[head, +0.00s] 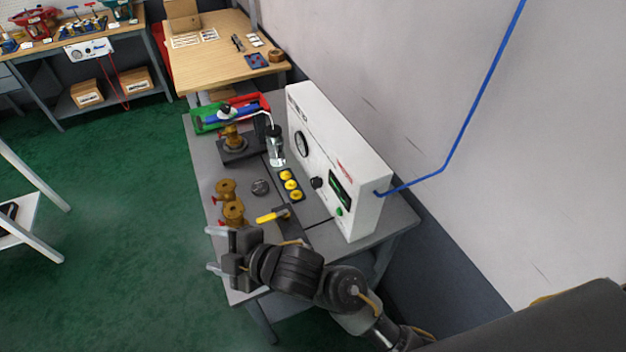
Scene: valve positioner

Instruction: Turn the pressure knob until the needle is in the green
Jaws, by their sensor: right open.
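A white pressure box (355,190) stands along the right side of the grey bench, against the wall. Its front faces left and carries a round dial gauge (302,145), a black knob (316,183), a dark display (341,188) and a green button (339,211). The gauge is seen at a steep angle; its needle and any green zone cannot be made out. My right gripper (214,250) is at the bench's near left edge, fingers pointing left, open and empty. It is well apart from the knob. My left gripper is not in view.
A blue hose (443,170) leaves the box's right side.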

